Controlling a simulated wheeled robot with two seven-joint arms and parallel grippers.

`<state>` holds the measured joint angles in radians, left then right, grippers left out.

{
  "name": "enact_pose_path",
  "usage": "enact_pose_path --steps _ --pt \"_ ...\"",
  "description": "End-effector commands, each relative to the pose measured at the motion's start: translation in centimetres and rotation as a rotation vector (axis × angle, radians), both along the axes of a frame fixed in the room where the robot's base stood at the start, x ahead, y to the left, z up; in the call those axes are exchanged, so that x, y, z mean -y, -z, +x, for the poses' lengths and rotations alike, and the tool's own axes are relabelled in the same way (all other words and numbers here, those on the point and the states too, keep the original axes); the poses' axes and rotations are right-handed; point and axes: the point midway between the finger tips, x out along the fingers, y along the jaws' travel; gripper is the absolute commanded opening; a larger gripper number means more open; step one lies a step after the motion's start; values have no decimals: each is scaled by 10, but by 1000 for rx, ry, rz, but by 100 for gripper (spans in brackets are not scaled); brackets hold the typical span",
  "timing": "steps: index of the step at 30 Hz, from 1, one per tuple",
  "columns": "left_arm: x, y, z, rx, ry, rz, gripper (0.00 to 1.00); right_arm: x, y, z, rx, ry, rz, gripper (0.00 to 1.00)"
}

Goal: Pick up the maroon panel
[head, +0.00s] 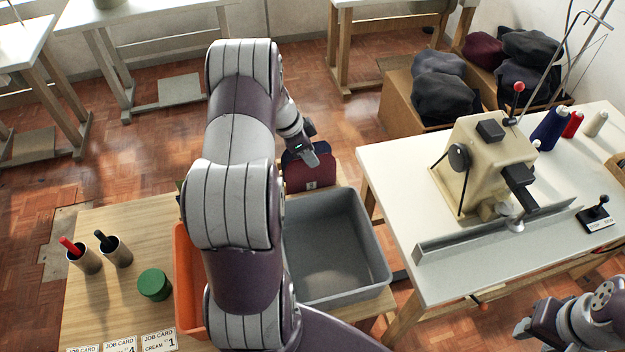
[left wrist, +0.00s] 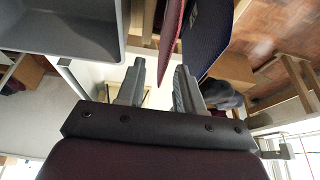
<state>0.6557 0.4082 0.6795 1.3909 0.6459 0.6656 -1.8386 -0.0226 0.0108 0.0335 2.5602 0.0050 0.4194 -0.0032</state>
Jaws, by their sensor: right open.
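The maroon panel (head: 309,180) stands upright behind the grey bin in the head view, partly covered by my left gripper. In the left wrist view the maroon panel (left wrist: 171,38) is seen nearly edge-on, its near edge lying between the two fingers. A navy panel (left wrist: 209,38) stands right beside it, on the right finger's side. My left gripper (head: 313,153) is open at the panels; its fingers (left wrist: 160,88) are apart, and I cannot tell whether either touches the maroon panel. My right gripper (head: 523,328) is open and empty at the lower right, far from the panels.
The empty grey bin (head: 372,255) and an orange bin (head: 187,270) are near the panels, the orange one partly hidden by my left arm. A white table (head: 390,180) with a sewing machine (head: 485,160) stands right. Cups and a green lid (head: 154,284) stand left.

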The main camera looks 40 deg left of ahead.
Motion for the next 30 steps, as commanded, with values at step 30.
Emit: enact_pose_path --steps 30 --pt "9 45 13 -2 -1 0 36 0 -9 0 0 0 0 43"
